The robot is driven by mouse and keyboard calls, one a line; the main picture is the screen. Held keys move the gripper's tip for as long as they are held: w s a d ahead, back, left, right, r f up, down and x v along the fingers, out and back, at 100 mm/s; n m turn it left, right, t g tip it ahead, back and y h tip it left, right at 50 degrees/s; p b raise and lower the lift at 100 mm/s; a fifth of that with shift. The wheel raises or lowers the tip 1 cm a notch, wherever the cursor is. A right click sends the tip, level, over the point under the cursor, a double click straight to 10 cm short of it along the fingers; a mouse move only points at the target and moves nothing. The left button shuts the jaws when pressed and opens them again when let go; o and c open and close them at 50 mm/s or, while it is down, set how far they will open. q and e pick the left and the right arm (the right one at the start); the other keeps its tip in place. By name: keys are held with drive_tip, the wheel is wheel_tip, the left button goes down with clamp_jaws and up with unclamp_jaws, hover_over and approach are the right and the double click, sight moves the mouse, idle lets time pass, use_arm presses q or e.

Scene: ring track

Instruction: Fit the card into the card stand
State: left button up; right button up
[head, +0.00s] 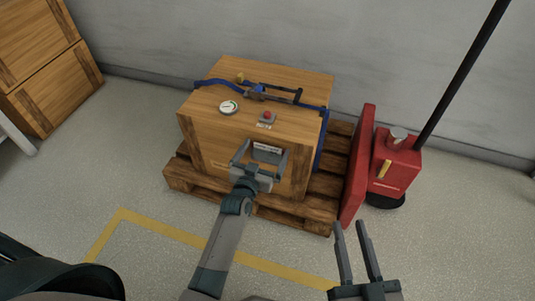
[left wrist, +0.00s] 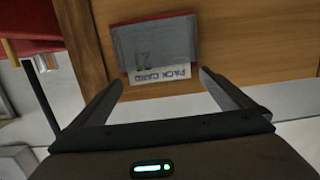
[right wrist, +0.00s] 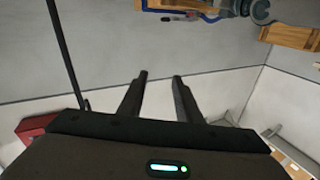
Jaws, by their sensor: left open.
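The white card (head: 267,147), printed "PACK CARD", sits in the grey card stand (head: 267,156) on the front face of the wooden crate. In the left wrist view the card (left wrist: 160,75) shows as a printed strip past the edge of the grey stand (left wrist: 155,45); the rest of it is hidden. A thin red edge shows around the stand there. My left gripper (head: 261,154) is open and empty, its fingertips to either side of the card and apart from it. My right gripper (head: 350,224) is open and empty, low and to the right of the pallet.
The crate (head: 195,135) stands on a wooden pallet (head: 285,215) and carries a gauge (head: 229,107), a red button (head: 267,115) and blue straps. A red pallet truck (head: 395,165) stands to the right. Floor in front, with yellow tape (head: 190,238), is clear.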

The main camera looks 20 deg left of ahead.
use_arm(q)
drive_tip(key=c, duration=1.1)
drive_tip(key=shift+r, duration=0.15)
drive_tip(key=shift+r, duration=0.2)
drive_tip(key=shift+r+p, duration=0.3)
drive_tip(key=shift+r, duration=0.25)
drive_tip(key=shift+r+p, duration=2.2)
drive_tip(key=shift+r, duration=5.95)
use_arm(e)
drive_tip(key=s+d+f+g+h, duration=0.1)
drive_tip(key=s+d+f+g, duration=0.1)
drive_tip(key=f+g, duration=0.3)
drive_tip(key=s+d+f+g+h, duration=0.2)
drive_tip(key=s+d+f+g, duration=0.1)
drive_tip(key=f, duration=0.5)
drive_tip(key=shift+s+d+f+m+g, duration=0.3)
drive_tip(key=shift+s+g, duration=0.25)
drive_tip(key=shift+g, duration=0.35)
